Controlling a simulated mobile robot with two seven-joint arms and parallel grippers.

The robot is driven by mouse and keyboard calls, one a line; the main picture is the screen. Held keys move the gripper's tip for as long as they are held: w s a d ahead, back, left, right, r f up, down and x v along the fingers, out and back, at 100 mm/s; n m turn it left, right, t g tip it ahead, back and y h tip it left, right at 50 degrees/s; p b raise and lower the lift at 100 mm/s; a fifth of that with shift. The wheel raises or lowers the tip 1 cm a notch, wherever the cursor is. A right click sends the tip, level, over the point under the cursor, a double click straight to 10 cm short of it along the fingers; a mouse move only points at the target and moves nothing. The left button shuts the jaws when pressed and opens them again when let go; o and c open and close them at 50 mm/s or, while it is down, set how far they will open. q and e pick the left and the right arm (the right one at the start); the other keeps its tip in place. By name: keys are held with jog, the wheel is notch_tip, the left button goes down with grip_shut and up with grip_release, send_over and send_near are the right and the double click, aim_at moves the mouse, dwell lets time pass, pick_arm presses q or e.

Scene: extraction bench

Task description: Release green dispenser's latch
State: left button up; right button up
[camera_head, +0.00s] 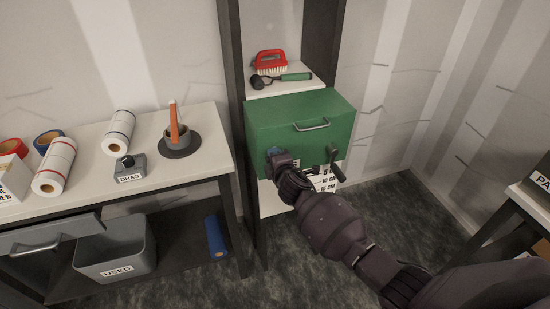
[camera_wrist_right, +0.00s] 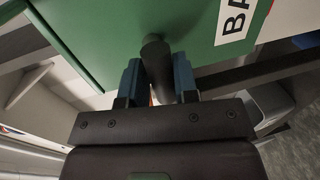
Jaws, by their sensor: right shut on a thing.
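The green dispenser (camera_head: 290,118) is a box with a metal handle (camera_head: 312,125) on its front and a dark crank (camera_head: 334,165) at its right. My right gripper (camera_head: 274,153) reaches the lower left of its front. In the right wrist view, the blue fingers of my right gripper (camera_wrist_right: 158,82) are shut on a dark cylindrical latch knob (camera_wrist_right: 156,55) that sticks out from the green face (camera_wrist_right: 105,35). In the head view my gripper hides this knob. My left gripper is not in view.
A shelf above the dispenser holds a red brush (camera_head: 270,62) and a green-handled tool (camera_head: 290,77). A bench (camera_head: 205,170) at left carries rolls and a weight marked DRAG (camera_head: 130,171). A grey bin marked USED (camera_head: 115,250) sits below. A dark-framed table stands at far right.

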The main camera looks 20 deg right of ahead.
jog(key=shift+s+f, duration=0.1)
jog(key=shift+f, duration=0.1)
jog(key=o, duration=0.8)
jog(key=shift+o, duration=0.4)
jog(key=shift+r, duration=0.1)
jog(key=s+r+p, duration=0.1)
jog(key=s+r, duration=0.1)
jog(key=s, duration=0.8)
jog(key=shift+s+d, duration=0.15)
jog(key=shift+s, duration=0.15)
